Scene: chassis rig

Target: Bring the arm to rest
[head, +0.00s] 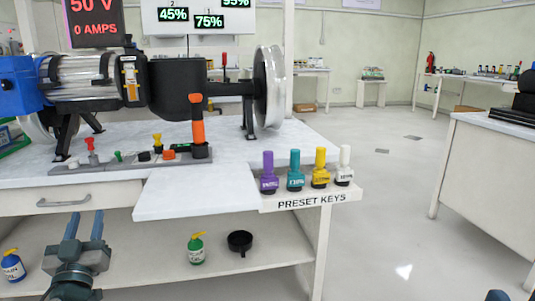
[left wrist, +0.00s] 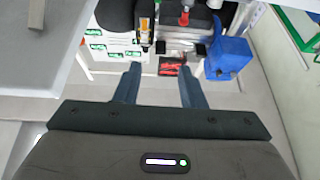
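My left gripper (head: 85,218) is in front of the bench at the lower left of the head view, below the drawer and before the lower shelf. Its two blue-grey fingers point up in the picture and stand apart with nothing between them. The left wrist view (left wrist: 160,84) also shows the fingers apart and empty. In the bottom right corner of the head view, small dark blue pieces, perhaps tips of my right gripper (head: 498,296), just show; the rest is cut off.
The bench (head: 200,193) carries a motor rig (head: 100,75) and an orange-handled lever (head: 198,125). Several preset keys (head: 295,172) stand on its right ledge. A green bottle (head: 196,247), black ring (head: 240,241) and blue bottle (head: 13,265) sit on the lower shelf. Floor at right is clear.

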